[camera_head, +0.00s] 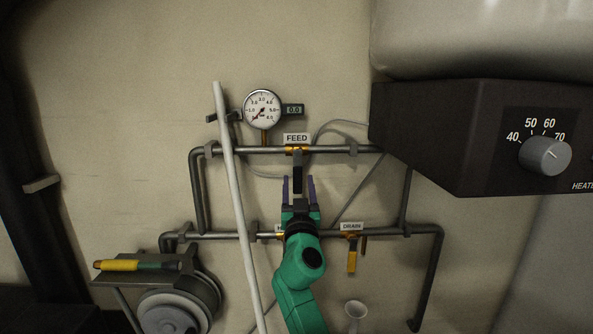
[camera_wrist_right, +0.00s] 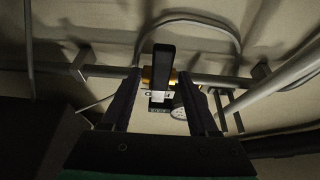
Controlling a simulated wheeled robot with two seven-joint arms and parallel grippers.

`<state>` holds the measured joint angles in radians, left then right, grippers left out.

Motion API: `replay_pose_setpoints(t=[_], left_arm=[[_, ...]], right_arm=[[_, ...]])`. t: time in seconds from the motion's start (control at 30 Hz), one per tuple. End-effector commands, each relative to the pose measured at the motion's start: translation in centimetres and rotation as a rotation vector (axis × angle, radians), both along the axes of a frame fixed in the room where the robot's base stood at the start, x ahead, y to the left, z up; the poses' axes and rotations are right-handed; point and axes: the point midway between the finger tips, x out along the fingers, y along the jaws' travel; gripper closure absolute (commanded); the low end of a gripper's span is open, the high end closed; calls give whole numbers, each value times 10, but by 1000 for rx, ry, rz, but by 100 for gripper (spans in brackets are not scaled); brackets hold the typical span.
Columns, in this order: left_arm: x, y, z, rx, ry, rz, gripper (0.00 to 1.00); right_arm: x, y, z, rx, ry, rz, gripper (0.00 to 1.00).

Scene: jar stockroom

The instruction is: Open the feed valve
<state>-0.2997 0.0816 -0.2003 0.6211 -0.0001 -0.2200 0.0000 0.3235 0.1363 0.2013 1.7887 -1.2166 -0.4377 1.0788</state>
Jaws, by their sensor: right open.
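The feed valve (camera_head: 291,150) is a brass fitting on the upper horizontal pipe, under a white FEED label (camera_head: 297,138). Its dark lever (camera_head: 297,159) appears to hang down, across the pipe line. In the right wrist view the black lever (camera_wrist_right: 164,62) stands in front of the brass body (camera_wrist_right: 147,77). My right gripper (camera_head: 299,181) is open just below the valve, its two fingers upright. In the wrist view the gripper (camera_wrist_right: 163,80) has one finger on each side of the lever, with visible gaps. My left gripper is not in view.
A round gauge (camera_head: 263,109) with a 0.0 display (camera_head: 293,110) sits above. A pale pole (camera_head: 237,190) crosses in front at left. A dark heater box (camera_head: 470,135) with a knob juts out at right.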

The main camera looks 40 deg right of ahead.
Motion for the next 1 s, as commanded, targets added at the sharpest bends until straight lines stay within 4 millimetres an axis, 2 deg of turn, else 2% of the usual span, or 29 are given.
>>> replay_pose_setpoints(t=[0.03, 0.13, 0.43, 0.5, 0.6, 1.0], left_arm=[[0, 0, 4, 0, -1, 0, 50], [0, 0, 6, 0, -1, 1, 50], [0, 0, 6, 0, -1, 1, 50], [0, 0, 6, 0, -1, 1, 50], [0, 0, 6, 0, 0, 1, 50], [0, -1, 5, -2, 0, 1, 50]], right_arm=[[8, -5, 6, -4, 2, -1, 40], [17, -12, 9, -1, 1, -1, 40], [20, -15, 9, 0, 1, 1, 40], [20, -15, 9, 0, 2, 1, 67], [20, -15, 9, 0, 2, 1, 100], [20, -14, 9, -1, 2, 1, 100]])
